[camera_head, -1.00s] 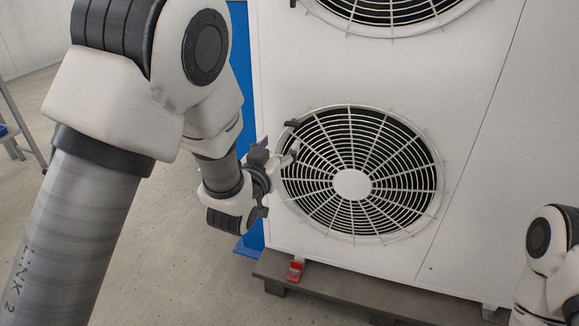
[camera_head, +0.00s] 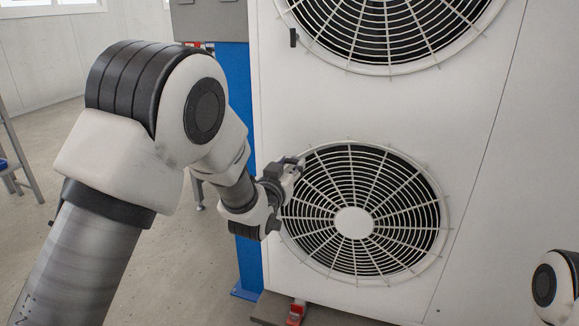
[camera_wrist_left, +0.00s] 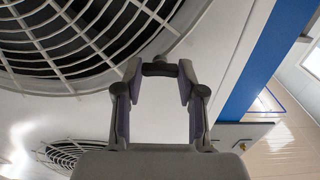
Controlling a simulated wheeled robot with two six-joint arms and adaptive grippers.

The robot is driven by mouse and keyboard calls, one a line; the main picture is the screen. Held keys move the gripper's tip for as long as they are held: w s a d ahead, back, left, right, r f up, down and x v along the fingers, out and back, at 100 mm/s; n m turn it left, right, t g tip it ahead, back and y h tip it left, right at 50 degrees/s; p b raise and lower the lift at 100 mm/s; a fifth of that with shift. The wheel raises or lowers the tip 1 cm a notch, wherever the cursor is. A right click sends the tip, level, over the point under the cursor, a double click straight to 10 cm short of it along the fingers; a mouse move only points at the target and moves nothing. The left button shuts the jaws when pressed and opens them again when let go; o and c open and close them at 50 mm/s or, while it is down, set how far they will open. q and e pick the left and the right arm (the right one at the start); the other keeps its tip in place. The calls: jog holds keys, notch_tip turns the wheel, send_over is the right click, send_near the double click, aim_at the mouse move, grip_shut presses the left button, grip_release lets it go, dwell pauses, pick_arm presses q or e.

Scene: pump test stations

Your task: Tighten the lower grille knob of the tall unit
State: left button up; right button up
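The tall unit (camera_head: 400,115) is a white cabinet with two round fan grilles. The lower grille (camera_head: 353,222) also fills the upper left of the left wrist view (camera_wrist_left: 80,45). My left gripper (camera_head: 290,170) is at that grille's upper left rim and covers the lower knob in the head view. In the left wrist view, the dark bar-shaped knob (camera_wrist_left: 160,69) lies crosswise between the two fingertips. Its ends come close to both fingers; I cannot tell whether they touch. My right gripper is out of view.
The upper grille (camera_head: 390,25) has its own dark knob (camera_head: 293,38), standing upright. A blue post (camera_head: 236,120) stands left of the unit. A red piece (camera_head: 296,313) sits at the unit's base. Part of my right arm shows at the lower right.

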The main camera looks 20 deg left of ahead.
pick_arm(q)
jog(key=shift+m, duration=0.4)
jog(key=m+p, duration=0.1)
jog(key=m, duration=0.1)
jog(key=shift+r+m+p, duration=0.1)
jog(key=shift+m+p, duration=0.25)
jog(key=shift+m, duration=0.05)
jog(key=m+p, duration=0.1)
jog(key=m, duration=0.3)
jog(key=shift+m+p, duration=0.3)
jog(key=m+p, duration=0.1)
jog(key=m, duration=0.3)
jog(key=m+p, duration=0.1)
jog(key=m, duration=0.3)
jog(key=shift+m, duration=0.3)
jog(key=o, duration=1.2)
jog(key=shift+c, duration=0.2)
